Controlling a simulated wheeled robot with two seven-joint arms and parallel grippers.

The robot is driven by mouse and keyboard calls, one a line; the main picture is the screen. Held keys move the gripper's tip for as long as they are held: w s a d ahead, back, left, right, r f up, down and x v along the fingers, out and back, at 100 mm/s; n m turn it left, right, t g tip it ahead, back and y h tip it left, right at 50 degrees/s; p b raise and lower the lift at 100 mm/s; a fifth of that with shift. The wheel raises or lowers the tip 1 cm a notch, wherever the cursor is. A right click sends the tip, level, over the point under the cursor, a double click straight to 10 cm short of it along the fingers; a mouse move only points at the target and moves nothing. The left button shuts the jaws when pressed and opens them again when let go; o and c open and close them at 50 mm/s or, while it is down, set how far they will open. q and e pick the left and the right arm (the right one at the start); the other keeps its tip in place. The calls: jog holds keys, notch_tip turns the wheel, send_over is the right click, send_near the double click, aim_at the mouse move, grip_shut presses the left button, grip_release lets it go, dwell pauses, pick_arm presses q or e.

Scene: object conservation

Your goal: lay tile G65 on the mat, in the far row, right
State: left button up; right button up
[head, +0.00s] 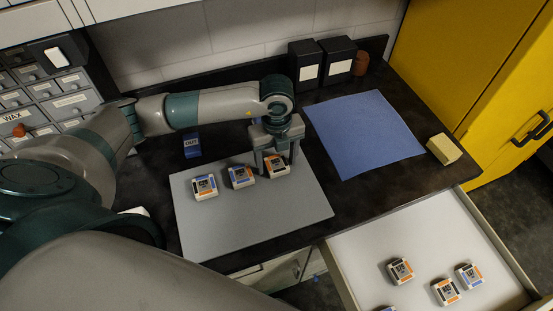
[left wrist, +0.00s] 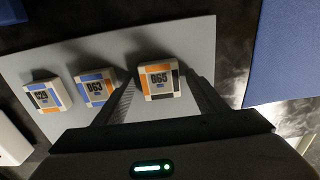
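Tile G65 (head: 277,166), white with orange and black patches, lies on the grey mat (head: 250,222) at the right end of the far row. It also shows in the left wrist view (left wrist: 160,81), with "G65" readable. My left gripper (head: 277,160) is down over it, one finger on each side. The fingertips are very close to the tile's sides; whether they touch cannot be told. My right gripper is not in view.
The near part of the grey mat is bare. A blue sheet (head: 365,135) lies to the right, with a yellow block (head: 444,149) beside it. An open drawer (head: 350,270) at lower right holds several tiles. Black boxes (head: 305,65) stand by the wall. A blue OUT marker (head: 192,146) stands behind the mat.

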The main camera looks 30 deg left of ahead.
aim_at(277, 163)
pick_arm(q)
jog(key=shift+r, duration=0.15)
jog(key=shift+r, duration=0.1)
jog(key=shift+r, duration=0.3)
notch_tip(277, 163, up, 11)
jog(key=b, duration=0.4)
jog(key=shift+r, duration=0.15)
